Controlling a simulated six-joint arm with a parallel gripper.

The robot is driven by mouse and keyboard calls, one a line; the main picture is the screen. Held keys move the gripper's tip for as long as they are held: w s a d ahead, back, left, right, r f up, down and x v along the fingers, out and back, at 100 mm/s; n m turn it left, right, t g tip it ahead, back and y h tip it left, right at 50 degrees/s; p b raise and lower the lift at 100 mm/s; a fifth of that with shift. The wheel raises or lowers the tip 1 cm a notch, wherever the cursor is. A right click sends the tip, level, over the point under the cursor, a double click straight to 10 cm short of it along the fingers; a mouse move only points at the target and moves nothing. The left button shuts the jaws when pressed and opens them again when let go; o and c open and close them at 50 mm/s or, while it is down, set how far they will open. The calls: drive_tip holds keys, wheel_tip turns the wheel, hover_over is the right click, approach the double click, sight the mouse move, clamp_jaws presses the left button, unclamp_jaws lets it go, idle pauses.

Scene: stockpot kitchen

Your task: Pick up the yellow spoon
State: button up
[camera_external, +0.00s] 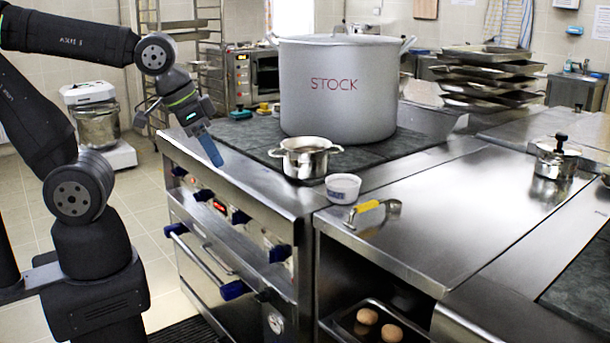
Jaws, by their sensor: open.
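The yellow spoon (364,211) lies on the steel counter close to its front edge. My gripper (210,150) is at the upper left, over the front edge of the stove and pointing down. It is open, with nothing seen in it, and is well to the left of the spoon and apart from it. A blue finger shows clearly; the rest of the jaws is hard to make out.
A white tub (343,188) stands just behind and left of the spoon. A small steel pot (305,160) and a large stockpot (338,95) stand on the stove. A lidded pot (556,160) is at the right. The counter (450,215) right of the spoon is clear.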

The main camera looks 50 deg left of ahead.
drive_tip(key=w+d+r+n, duration=0.2)
drive_tip(key=w+d, duration=0.3)
drive_tip(key=w, duration=0.8)
drive_tip(key=n+y, duration=0.1)
approach(371, 202)
drive_tip(key=x, duration=1)
drive_tip(key=shift+w+d+f, duration=0.1)
drive_tip(key=shift+w+f, duration=0.05)
drive_tip(key=shift+f, duration=0.1)
drive_tip(key=shift+c, duration=0.2)
clamp_jaws()
